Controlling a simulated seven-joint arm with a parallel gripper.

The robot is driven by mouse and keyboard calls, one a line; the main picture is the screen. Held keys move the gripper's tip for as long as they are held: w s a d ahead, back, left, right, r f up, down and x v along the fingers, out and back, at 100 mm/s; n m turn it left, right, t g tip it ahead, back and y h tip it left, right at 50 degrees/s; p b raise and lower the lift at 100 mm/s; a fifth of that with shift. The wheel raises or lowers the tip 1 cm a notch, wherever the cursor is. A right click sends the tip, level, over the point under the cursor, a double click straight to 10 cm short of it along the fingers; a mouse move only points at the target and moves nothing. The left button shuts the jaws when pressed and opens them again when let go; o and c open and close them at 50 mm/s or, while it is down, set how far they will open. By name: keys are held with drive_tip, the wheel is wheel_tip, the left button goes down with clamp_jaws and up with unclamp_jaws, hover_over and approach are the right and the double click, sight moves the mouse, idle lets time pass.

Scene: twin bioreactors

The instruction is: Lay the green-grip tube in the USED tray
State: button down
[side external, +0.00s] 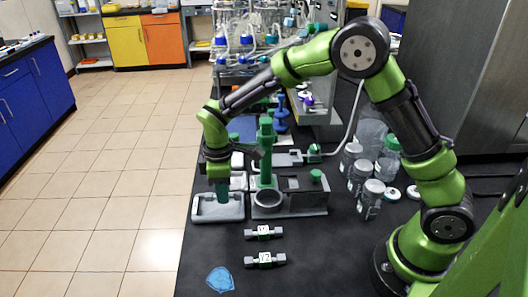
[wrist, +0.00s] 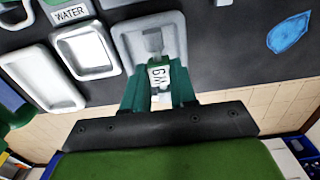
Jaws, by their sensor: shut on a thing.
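My gripper (side external: 221,194) points down over a light grey tray (side external: 203,213) at the front left of the bench. In the wrist view its green fingers (wrist: 159,90) are shut on a tube (wrist: 157,72) with a white, dark-lettered label and a grey end. The tube's far end lies over the floor of the tray (wrist: 176,28); I cannot tell whether it touches. No green grip on it is clear, as the fingers cover its sides. No USED marking is readable on the tray. The tube is hidden in the side view.
Beside the tray stands a grey fixture (side external: 300,200) with a ring, and a tall green post (side external: 266,150). Two grey fittings with labels (side external: 263,232) (side external: 265,261) lie in front. Clear bottles (side external: 370,200) stand right. A WATER label (wrist: 70,13) and smaller tray (wrist: 84,49) neighbour the tray.

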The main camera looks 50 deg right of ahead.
sight(219, 208)
drive_tip(key=shift+w+a+f, duration=0.1)
drive_tip(key=shift+w+a, duration=0.2)
drive_tip(key=shift+w, duration=0.6)
drive_tip(key=shift+f, duration=1.75)
drive_tip(key=c, duration=1.2)
unclamp_jaws()
drive_tip(key=shift+f, duration=0.15)
